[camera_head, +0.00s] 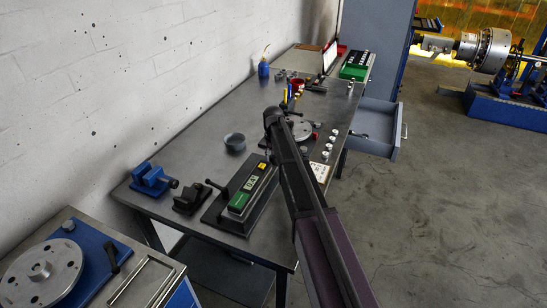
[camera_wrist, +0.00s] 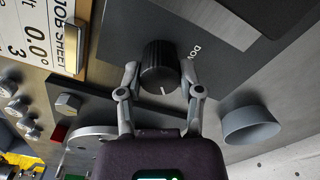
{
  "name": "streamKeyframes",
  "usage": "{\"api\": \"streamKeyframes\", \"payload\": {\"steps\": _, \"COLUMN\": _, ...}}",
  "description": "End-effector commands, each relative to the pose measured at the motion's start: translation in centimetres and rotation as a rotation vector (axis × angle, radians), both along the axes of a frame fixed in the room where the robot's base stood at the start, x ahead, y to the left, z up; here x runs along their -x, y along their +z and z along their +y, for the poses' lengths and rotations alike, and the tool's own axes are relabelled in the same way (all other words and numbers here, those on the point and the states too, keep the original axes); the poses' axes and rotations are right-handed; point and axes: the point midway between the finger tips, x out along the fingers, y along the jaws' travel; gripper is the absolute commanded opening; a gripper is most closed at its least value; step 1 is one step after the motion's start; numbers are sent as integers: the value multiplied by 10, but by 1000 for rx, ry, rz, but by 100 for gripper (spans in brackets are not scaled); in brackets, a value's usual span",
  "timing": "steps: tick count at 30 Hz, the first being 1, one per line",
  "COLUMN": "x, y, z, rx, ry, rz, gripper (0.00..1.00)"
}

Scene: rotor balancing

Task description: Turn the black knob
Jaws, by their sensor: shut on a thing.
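The black knob (camera_wrist: 158,70) shows in the wrist view, ribbed and round, with a white pointer line toward the bottom of the picture. It sits on a dark panel (camera_wrist: 122,30) with partly visible white lettering beside it. My gripper (camera_wrist: 160,75) has one finger on each side of the knob and is shut on it. In the head view a dark instrument (camera_head: 225,215) with a lit display and green parts stands on the bench. My arm hides the gripper there, and I cannot make out the knob.
A grey cup (camera_wrist: 250,124) is close to the right finger; it also shows in the head view (camera_head: 235,142). A job sheet (camera_wrist: 38,35) is at upper left in the wrist view. A blue vise (camera_head: 150,179) and a black clamp-like tool (camera_head: 190,199) stand on the bench.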

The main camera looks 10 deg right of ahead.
Motion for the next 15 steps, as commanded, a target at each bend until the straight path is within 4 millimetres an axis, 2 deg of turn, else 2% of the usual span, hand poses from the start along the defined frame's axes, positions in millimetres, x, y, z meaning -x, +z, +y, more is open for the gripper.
{"api": "streamKeyframes", "payload": {"steps": 15, "x": 1, "y": 0, "z": 1, "rx": 0, "ry": 446, "rz": 2, "gripper": 0}}
